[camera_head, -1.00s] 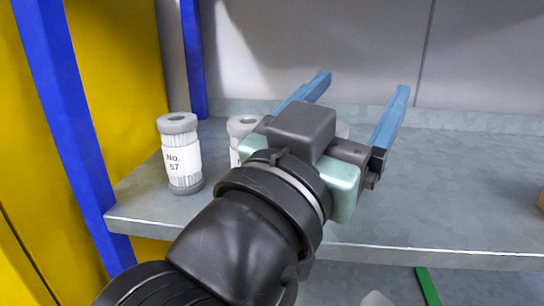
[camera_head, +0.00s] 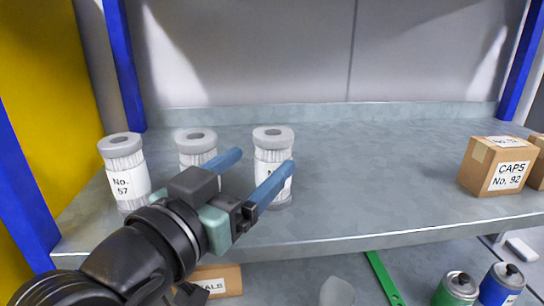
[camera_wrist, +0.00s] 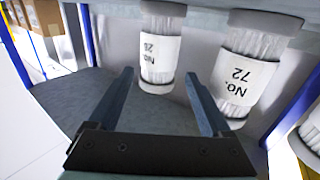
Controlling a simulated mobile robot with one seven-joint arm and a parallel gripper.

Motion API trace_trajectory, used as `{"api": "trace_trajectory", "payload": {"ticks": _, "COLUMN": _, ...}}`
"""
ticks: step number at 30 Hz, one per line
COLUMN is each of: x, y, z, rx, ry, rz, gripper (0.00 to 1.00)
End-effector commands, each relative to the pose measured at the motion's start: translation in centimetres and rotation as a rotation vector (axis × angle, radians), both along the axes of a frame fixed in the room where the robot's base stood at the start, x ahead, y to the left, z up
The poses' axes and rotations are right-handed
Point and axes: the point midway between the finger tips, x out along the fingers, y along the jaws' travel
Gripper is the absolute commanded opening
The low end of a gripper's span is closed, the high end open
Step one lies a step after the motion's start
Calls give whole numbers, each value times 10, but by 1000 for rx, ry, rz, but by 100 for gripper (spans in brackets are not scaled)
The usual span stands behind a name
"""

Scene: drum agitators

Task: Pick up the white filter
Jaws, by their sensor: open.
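Three white pleated filters with grey end caps stand upright in a row at the left of the shelf. The left filter (camera_head: 124,180) is labelled No. 57. The middle filter (camera_head: 197,148) is partly hidden by my gripper (camera_head: 257,167). The right filter (camera_head: 273,145) is partly hidden behind a blue finger. In the wrist view, labels appear upside down; one filter (camera_wrist: 161,45), apparently No. 28, shows beyond and between the fingertips of my gripper (camera_wrist: 158,75). Filter No. 72 (camera_wrist: 245,75) is beside the right finger. My gripper is open and empty; contact cannot be told.
The grey shelf (camera_head: 370,165) is clear between the filters and a cardboard CAPS box (camera_head: 497,168) at right. Blue posts (camera_head: 123,65) stand at its ends, with a wall behind. Spray cans (camera_head: 457,289) and another box (camera_head: 222,279) are below the shelf.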

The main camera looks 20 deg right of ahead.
Motion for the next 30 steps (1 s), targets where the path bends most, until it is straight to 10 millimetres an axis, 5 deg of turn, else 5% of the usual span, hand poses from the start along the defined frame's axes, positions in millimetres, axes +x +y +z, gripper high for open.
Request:
{"api": "trace_trajectory", "payload": {"ticks": 15, "x": 31, "y": -42, "z": 0, "rx": 0, "ry": 1, "rz": 0, "gripper": 82}}
{"api": "trace_trajectory", "payload": {"ticks": 23, "x": 33, "y": -44, "z": -2, "rx": 0, "ry": 0, "rz": 1, "gripper": 82}}
{"api": "trace_trajectory", "payload": {"ticks": 30, "x": 33, "y": -43, "z": -2, "rx": 0, "ry": 0, "rz": 2, "gripper": 39}}
